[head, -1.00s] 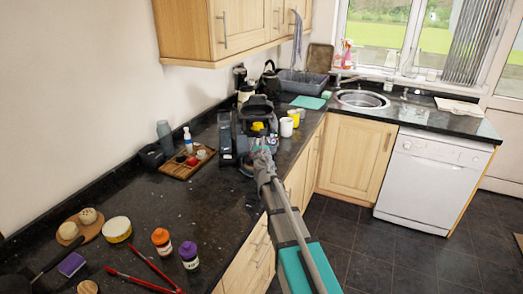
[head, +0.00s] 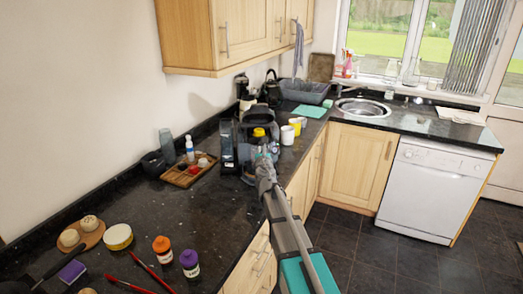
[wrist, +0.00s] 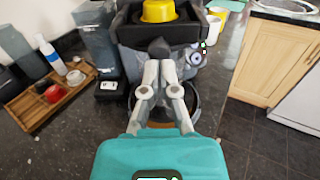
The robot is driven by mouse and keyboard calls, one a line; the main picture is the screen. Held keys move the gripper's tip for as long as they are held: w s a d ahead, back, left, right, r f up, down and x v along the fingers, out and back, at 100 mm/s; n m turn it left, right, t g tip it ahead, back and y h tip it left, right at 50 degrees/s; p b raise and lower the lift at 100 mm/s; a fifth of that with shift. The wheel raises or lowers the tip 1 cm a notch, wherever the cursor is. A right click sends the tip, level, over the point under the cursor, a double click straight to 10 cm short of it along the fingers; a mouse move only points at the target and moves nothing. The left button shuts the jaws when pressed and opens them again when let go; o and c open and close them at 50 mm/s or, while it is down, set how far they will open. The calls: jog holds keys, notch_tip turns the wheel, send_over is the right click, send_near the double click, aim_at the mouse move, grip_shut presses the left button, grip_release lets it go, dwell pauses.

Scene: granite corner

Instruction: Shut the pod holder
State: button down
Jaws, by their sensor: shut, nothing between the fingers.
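The dark pod coffee machine (head: 246,152) stands on the black counter, and its front fills the top of the wrist view (wrist: 190,62). A dark pod holder (wrist: 192,30) juts from its upper front, with a yellow pod (wrist: 158,10) sitting on it. The yellow pod also shows in the head view (head: 259,132). My gripper (wrist: 159,52) is shut and empty, its dark fingertips just in front of the holder's front edge. I cannot tell if they touch it. The fingers hide part of the machine's lower front.
A wooden tray (head: 179,180) with small items and a bottle stands left of the machine. Cups (head: 288,134) stand to its right. Jars, a purple sponge and red tools lie on the near counter. The counter's middle left is clear.

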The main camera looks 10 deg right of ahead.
jog(key=s+a, duration=0.1)
jog(key=s, duration=1.1)
jog(key=shift+a, duration=0.2)
jog(key=s+d+f+m+g+h, duration=0.5)
jog(key=s+d+f+m+g, duration=0.45)
jog(key=m, duration=1.25)
jog(key=s+a+f+m+g+y, duration=0.3)
jog(key=s+m, duration=0.3)
jog(key=s, duration=0.2)
jog(key=s+a+f+m+g+y, duration=0.3)
jog(key=s+a+f+m+g, duration=0.2)
jog(key=s, duration=0.3)
jog(key=shift+a+f+m+y, duration=0.4)
jog(key=shift+f+m, duration=0.1)
jog(key=shift+m, duration=0.4)
jog(key=shift+s+d+g, duration=0.1)
jog(key=shift+g, duration=0.15)
